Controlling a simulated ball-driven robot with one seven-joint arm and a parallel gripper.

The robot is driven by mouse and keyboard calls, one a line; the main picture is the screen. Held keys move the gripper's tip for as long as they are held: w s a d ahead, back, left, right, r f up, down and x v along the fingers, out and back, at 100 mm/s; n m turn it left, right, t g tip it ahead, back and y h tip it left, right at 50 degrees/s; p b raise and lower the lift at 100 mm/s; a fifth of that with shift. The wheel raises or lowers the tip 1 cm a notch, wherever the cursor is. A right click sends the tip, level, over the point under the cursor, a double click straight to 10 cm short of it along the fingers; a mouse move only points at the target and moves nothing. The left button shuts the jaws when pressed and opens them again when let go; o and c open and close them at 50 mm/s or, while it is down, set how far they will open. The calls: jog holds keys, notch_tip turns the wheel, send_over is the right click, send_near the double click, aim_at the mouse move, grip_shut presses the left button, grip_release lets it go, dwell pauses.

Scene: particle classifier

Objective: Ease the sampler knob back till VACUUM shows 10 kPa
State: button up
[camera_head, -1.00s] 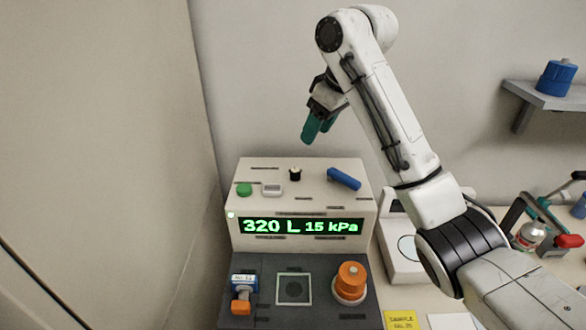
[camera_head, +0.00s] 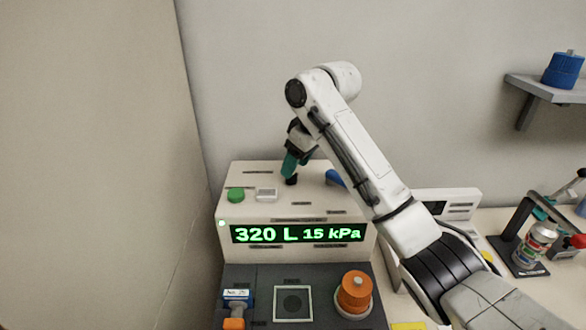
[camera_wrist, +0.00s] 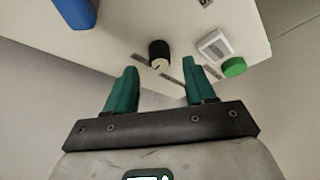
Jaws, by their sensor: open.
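The sampler unit (camera_head: 240,207) is a cream box with a sloped top, and its green display (camera_head: 297,234) reads 320 L and 15 kPa. A small black knob (camera_head: 291,181) stands on its top; it also shows in the wrist view (camera_wrist: 159,50) with a pale end face. My gripper (camera_head: 288,166) has teal fingers and is just above the knob in the head view. In the wrist view my gripper (camera_wrist: 157,75) is open and empty, with the knob ahead of the gap between the fingertips. I cannot tell any contact.
A green button (camera_head: 236,195), a grey rocker switch (camera_head: 266,194) and a blue lever (camera_head: 336,178) flank the knob. An orange knob (camera_head: 355,291) and a blue-and-orange part (camera_head: 236,308) sit on the dark lower deck. A wall closes the left side.

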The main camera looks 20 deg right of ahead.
jog(key=shift+x, duration=1.5)
grip_shut()
